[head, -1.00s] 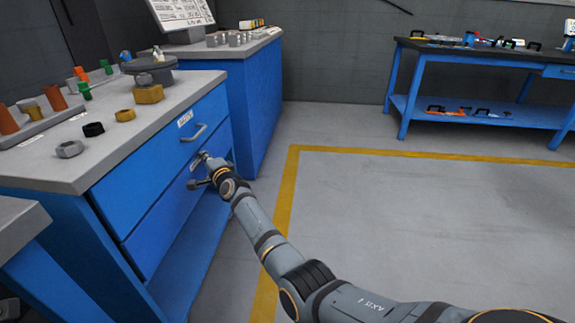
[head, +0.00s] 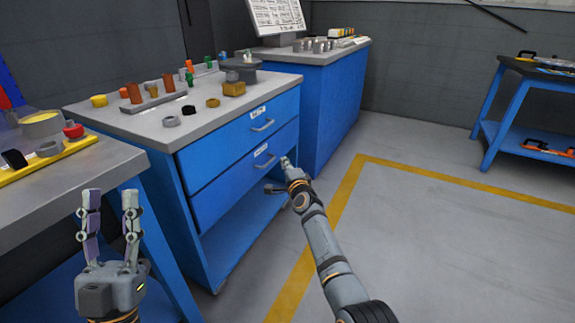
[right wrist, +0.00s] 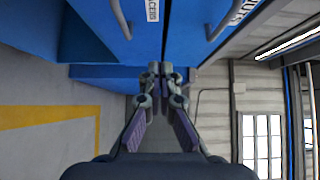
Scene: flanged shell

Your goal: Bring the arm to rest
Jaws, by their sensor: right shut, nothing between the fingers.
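My right gripper (head: 286,162) is near the lower drawer's handle (head: 265,163) in the head view, at the front of the blue workbench cabinet. Its fingers look small there, and I cannot tell whether they touch the handle. In the right wrist view, the right gripper (right wrist: 160,70) has its fingertips together with nothing between them, and blue drawer fronts with two handles (right wrist: 120,18) show above. My left gripper (head: 111,198) stands upright at the lower left of the head view, fingers apart and empty, in front of a nearer bench. Both cabinet drawers look closed.
The cabinet top (head: 150,125) bears a flanged part (head: 240,68), nuts, rings and several coloured cylinders. The nearer bench (head: 85,180) at left holds a yellow tray (head: 50,160). Another blue bench (head: 520,110) stands at right. The floor (head: 440,250) at right is clear.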

